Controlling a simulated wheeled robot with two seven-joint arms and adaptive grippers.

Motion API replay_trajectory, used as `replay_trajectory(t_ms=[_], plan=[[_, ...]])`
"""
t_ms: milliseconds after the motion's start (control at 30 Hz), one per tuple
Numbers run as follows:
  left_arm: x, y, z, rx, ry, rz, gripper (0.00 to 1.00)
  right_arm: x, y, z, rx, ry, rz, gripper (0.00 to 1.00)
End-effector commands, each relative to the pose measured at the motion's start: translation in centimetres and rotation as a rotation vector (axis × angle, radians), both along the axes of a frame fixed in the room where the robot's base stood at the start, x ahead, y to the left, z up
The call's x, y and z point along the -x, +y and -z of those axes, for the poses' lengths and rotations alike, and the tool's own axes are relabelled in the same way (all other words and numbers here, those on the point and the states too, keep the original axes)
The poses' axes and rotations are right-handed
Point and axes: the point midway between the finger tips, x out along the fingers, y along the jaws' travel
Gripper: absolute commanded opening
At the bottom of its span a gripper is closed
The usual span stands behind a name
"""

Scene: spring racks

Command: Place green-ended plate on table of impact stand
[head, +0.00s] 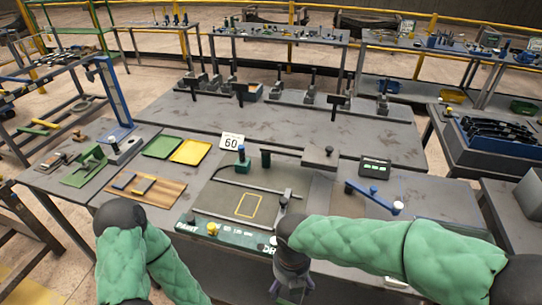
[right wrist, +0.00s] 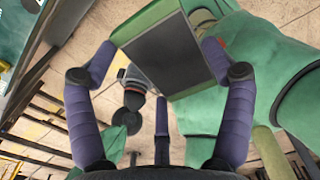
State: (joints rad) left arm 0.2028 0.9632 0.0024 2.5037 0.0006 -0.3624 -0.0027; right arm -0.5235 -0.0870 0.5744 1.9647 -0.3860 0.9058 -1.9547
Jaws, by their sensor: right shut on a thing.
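My right gripper (head: 290,282) hangs low at the front edge of the workbench in the head view. In the right wrist view its purple fingers (right wrist: 159,50) are shut on the green-ended plate (right wrist: 165,58), a dark grey slab with green ends, one finger at each side. The plate is not discernible in the head view.
A board with a yellow rectangle (head: 249,205) and two rails lies mid-bench. Green parts (head: 86,168) lie at left.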

Motion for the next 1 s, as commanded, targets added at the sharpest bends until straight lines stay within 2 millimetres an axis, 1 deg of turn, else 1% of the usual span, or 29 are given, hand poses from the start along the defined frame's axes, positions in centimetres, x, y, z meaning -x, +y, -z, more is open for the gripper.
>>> replay_trajectory(t_ms=[267,367,467,1000], plan=[[0.0,0.0,0.0,0.000,0.000,0.000,0.56,-1.2,-0.7,0.5,-0.002,-0.001,0.197,0.23],[0.0,0.0,0.0,0.000,0.000,0.000,0.56,-1.8,-1.0,0.8,-0.002,-0.001,0.295,0.23],[0.0,0.0,0.0,0.000,0.000,0.000,0.56,-2.5,-1.5,1.3,-0.003,-0.001,0.428,0.23],[0.0,0.0,0.0,0.000,0.000,0.000,0.56,-7.1,-5.5,4.6,-0.006,0.001,1.338,0.23]])
